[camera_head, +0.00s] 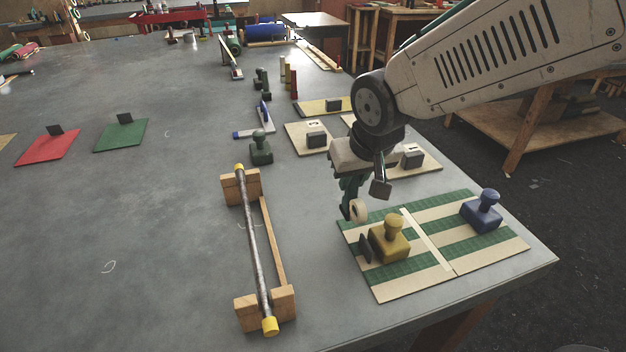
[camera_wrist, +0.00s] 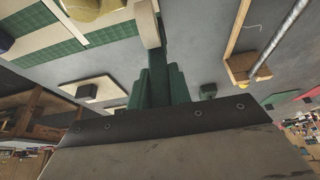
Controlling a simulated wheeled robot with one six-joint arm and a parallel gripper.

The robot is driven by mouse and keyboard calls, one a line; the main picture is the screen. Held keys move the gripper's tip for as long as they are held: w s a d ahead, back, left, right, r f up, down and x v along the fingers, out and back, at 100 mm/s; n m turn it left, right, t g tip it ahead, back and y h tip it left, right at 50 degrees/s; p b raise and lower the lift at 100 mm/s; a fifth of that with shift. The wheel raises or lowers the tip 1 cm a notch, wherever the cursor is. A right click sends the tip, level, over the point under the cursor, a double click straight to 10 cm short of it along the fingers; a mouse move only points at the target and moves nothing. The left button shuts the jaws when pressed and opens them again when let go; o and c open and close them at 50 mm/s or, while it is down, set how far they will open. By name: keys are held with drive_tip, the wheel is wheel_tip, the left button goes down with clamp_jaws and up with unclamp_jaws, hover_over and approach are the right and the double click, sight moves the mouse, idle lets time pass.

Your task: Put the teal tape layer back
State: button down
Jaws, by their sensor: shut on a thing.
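My gripper (camera_head: 354,180) is shut on the teal tape layer (camera_head: 347,200) above the near right part of the table. The tape layer hangs downward with its cream tape roll (camera_head: 358,211) at the lower end, over the back left corner of the green and cream striped board (camera_head: 440,262). I cannot tell whether the roll touches the board. In the wrist view the teal body (camera_wrist: 154,88) points away from the palm, with the cream roll (camera_wrist: 150,25) at its far end; teal body and fingers are hard to separate there.
A yellow-brown stamp (camera_head: 389,240) and a blue stamp (camera_head: 481,212) stand on the striped board. A pale strip (camera_head: 427,241) runs between its halves. A metal roller on a wooden rack (camera_head: 254,240) stands left. A blue tool (camera_head: 262,120) and green stamp (camera_head: 260,149) stand behind.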

drive_tip(key=shift+w+a+f, duration=0.85)
drive_tip(key=shift+w+a, duration=0.35)
drive_tip(key=shift+w, duration=1.1)
drive_tip(key=shift+w+a+f, duration=0.85)
drive_tip(key=shift+w+a, duration=0.4)
drive_tip(key=shift+w, duration=1.1)
drive_tip(key=shift+w+a+f, duration=0.85)
drive_tip(key=shift+w+a, duration=0.35)
drive_tip(key=shift+w, duration=1.1)
drive_tip(key=shift+f, duration=0.15)
drive_tip(key=c, duration=1.3)
unclamp_jaws()
